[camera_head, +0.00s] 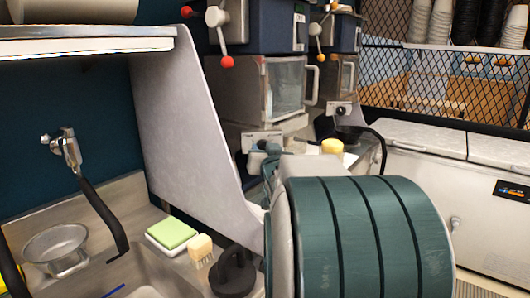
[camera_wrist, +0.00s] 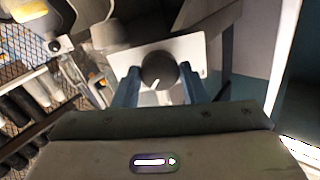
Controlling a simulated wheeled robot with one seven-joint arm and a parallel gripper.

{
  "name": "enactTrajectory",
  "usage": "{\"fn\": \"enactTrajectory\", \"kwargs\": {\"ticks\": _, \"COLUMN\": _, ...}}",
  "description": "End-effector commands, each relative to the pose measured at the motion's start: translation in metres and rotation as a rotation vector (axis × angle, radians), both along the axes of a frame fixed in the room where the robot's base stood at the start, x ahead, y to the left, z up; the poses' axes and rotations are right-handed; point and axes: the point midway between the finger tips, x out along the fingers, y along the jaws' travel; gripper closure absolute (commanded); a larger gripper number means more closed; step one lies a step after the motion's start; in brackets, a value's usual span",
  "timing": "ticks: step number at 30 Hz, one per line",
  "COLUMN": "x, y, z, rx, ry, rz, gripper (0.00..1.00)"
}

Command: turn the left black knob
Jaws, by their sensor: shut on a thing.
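The left black knob (camera_wrist: 159,70) is round with a white mark and sits on a pale panel (camera_wrist: 200,50) in the wrist view. My gripper (camera_wrist: 160,72) has its two blue fingers on either side of the knob, shut on it. In the head view my gripper (camera_head: 264,150) is at the front of the left machine, below its glass-doored box (camera_head: 285,85). The left knob is hidden there behind my gripper. The right machine's panel with its own black knob (camera_head: 340,110) shows farther back.
A grey slanted partition (camera_head: 180,110) stands close to the left of my arm. A sink with a tap (camera_head: 65,150), a metal bowl (camera_head: 55,245), a green sponge (camera_head: 171,232) and a brush (camera_head: 201,248) lie at lower left. A white chest cabinet (camera_head: 430,185) stands at right.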

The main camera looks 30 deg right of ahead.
Motion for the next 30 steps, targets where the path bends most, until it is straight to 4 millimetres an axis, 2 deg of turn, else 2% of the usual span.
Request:
{"fn": "enactTrajectory", "kwargs": {"ticks": 11, "x": -0.0004, "y": 0.0000, "z": -0.0050, "rx": -0.171, "ry": 0.081, "rz": -0.001, "gripper": 0.84}}
{"fn": "enactTrajectory", "kwargs": {"ticks": 30, "x": 0.0001, "y": 0.0003, "z": -0.0036, "rx": -0.713, "ry": 0.345, "rz": -0.001, "gripper": 0.84}}
